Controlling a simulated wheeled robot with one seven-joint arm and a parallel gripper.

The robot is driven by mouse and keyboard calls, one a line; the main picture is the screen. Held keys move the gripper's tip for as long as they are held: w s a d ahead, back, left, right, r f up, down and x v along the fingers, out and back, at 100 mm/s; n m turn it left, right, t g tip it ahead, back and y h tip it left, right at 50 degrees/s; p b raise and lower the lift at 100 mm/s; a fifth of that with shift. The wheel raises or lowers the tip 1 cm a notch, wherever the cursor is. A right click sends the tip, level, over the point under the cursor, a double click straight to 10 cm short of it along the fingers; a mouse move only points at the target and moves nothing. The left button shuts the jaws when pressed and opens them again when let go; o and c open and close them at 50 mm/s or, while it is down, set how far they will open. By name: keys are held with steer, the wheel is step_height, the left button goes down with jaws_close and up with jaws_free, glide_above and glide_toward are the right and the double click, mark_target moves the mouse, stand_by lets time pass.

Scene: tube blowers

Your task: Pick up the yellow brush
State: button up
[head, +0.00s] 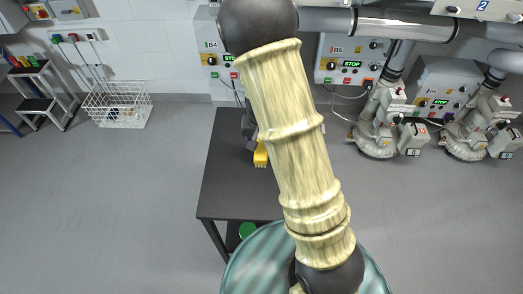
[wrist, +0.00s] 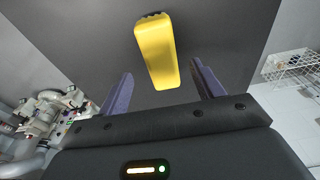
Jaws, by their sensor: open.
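The yellow brush (wrist: 157,52) lies on the dark table top (wrist: 95,25) in the wrist view, ahead of my gripper and lined up roughly with the gap between its fingers. In the head view the brush (head: 261,155) shows as a small yellow piece just left of my arm; the rest of it is hidden. My gripper (wrist: 160,92) is open, with two purple-grey fingers on either side of the brush's near end. Nothing is held. In the head view my arm hides most of my gripper.
The dark table (head: 227,185) has bare space left of the brush. A white wire basket (head: 116,104) and a step stand (head: 40,98) are at the left. Tube blower machines (head: 383,125) stand at the right. A green object (head: 247,230) shows below the table's front edge.

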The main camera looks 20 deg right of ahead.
steer(key=f, duration=0.5)
steer(key=shift+w+f, duration=0.1)
steer(key=shift+w, duration=0.3)
steer(key=shift+c, duration=0.5)
steer(key=c, duration=1)
